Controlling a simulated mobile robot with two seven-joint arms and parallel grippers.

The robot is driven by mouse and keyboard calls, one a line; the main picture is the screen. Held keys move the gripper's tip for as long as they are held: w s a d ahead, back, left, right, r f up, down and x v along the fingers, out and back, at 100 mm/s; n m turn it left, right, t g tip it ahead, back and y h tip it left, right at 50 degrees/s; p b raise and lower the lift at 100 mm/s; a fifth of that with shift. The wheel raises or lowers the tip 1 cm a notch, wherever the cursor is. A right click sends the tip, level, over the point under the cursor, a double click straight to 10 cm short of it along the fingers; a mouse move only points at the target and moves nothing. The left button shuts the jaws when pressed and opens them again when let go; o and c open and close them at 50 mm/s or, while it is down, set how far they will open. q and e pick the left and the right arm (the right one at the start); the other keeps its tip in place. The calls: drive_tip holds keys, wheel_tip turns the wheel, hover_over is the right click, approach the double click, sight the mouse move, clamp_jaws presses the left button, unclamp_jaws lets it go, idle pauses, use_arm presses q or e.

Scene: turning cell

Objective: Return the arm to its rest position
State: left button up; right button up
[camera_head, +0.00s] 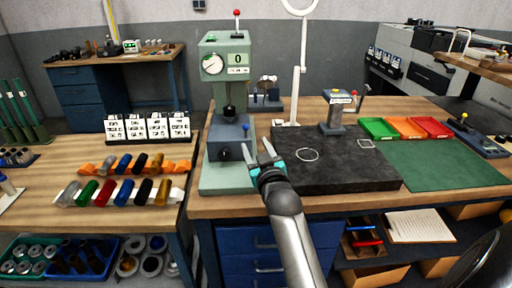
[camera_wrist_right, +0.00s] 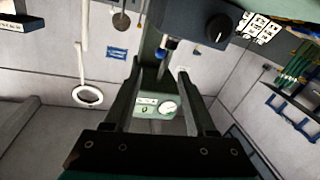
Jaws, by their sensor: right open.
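My right gripper (camera_head: 262,158) is open and empty. In the head view its arm comes up from the bottom middle, and the fingers point up and away in front of the green bench machine (camera_head: 225,120) with a gauge and a "0" display. The gripper appears over the left edge of the dark grey plate (camera_head: 335,165). In the right wrist view the two open fingers (camera_wrist_right: 160,95) show with nothing between them but the machine (camera_wrist_right: 155,107) farther off. My left gripper is not in view.
Green, orange and red trays (camera_head: 405,128) and a green mat (camera_head: 440,165) are at the right. Coloured cylinders (camera_head: 120,192) lie on the left table. A white ring lamp (camera_head: 301,60) rises behind the plate. The green mat is bare.

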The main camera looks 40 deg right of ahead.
idle(0.4)
drive_tip(key=s+a+f+g+y, duration=0.1)
drive_tip(key=a+f, duration=0.1)
drive_tip(key=s+a+f+n+g+y, duration=0.1)
drive_tip(key=f, duration=0.1)
drive_tip(key=s+a+f+y, duration=0.1)
drive_tip(key=s+a+f, duration=0.1)
drive_tip(key=shift+a+f+n+g, duration=0.15)
drive_tip(key=shift+a+n+g, duration=0.15)
drive_tip(key=shift+n+g, duration=0.1)
drive_tip(key=s+a+f+n+g+y, duration=0.1)
drive_tip(key=s+a+f+g, duration=0.35)
drive_tip(key=s, duration=0.45)
drive_tip(key=s+a+f+g+y, duration=0.1)
drive_tip(key=s+a+f+g, duration=0.3)
drive_tip(key=s, duration=0.5)
drive_tip(key=s+a+f+n+g+y, duration=0.1)
drive_tip(key=s+a+f+g, duration=0.15)
drive_tip(key=s+a, duration=0.5)
drive_tip(key=s+d+f+g, duration=0.1)
drive_tip(key=s+f, duration=0.1)
drive_tip(key=f, duration=1)
drive_tip(key=s+d+f, duration=0.1)
drive_tip(key=f, duration=1)
drive_tip(key=s+d+f+g+b, duration=0.1)
drive_tip(key=s+d+f, duration=0.1)
drive_tip(key=s+f, duration=1.2)
drive_tip(key=shift+s+d+f+b, duration=0.35)
drive_tip(key=shift+s+d, duration=0.05)
drive_tip(key=shift+s, duration=0.35)
